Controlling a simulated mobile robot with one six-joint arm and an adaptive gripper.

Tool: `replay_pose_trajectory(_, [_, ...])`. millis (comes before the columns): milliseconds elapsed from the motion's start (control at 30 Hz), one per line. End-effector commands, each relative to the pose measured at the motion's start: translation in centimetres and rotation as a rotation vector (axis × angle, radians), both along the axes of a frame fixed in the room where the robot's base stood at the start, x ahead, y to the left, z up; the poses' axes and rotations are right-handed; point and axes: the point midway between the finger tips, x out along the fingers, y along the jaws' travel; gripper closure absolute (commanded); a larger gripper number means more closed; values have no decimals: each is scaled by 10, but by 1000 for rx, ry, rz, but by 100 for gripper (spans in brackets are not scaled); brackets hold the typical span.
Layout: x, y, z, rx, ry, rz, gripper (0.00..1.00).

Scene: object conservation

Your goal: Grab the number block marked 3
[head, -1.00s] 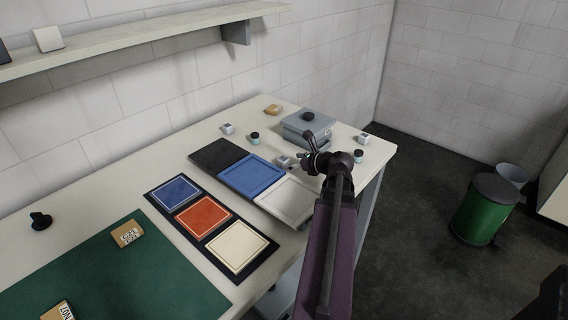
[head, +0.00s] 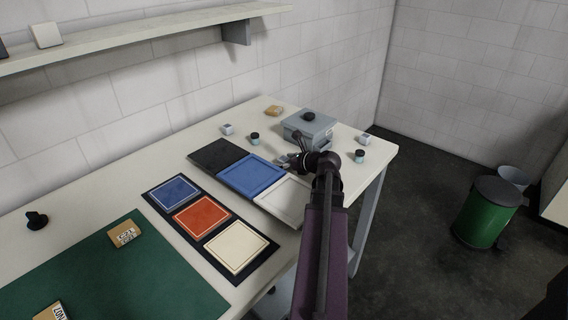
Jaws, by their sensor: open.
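A small pale cube (head: 228,129) stands at the back of the table, left of the grey box. Another pale cube (head: 364,139) stands at the table's right end. Their markings are too small to read, so I cannot tell which is the block marked 3. My gripper (head: 287,162) is open, low over the tray row near the blue tray's right edge. A third pale cube showed at this spot earlier; it is now mostly hidden by my gripper, and I cannot tell whether they touch.
A grey box (head: 308,131) with a black knob stands just behind my gripper. Black, blue (head: 251,176) and white trays lie in a row. Small dark-capped jars (head: 255,139) (head: 360,156) stand nearby. A panel of coloured squares (head: 201,217) and a green mat lie at front left.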

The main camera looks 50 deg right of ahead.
Motion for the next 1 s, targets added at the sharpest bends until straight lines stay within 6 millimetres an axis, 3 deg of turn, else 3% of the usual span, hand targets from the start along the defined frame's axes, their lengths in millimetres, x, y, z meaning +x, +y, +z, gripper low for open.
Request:
replay_pose_trajectory(133, [0, 0, 0, 0, 0, 0, 10])
replay_pose_trajectory(300, [0, 0, 0, 0, 0, 0, 60])
replay_pose_trajectory(400, [0, 0, 0, 0, 0, 0, 83])
replay_pose_trajectory(1000, [-1, -1, 7, 0, 0, -1, 84])
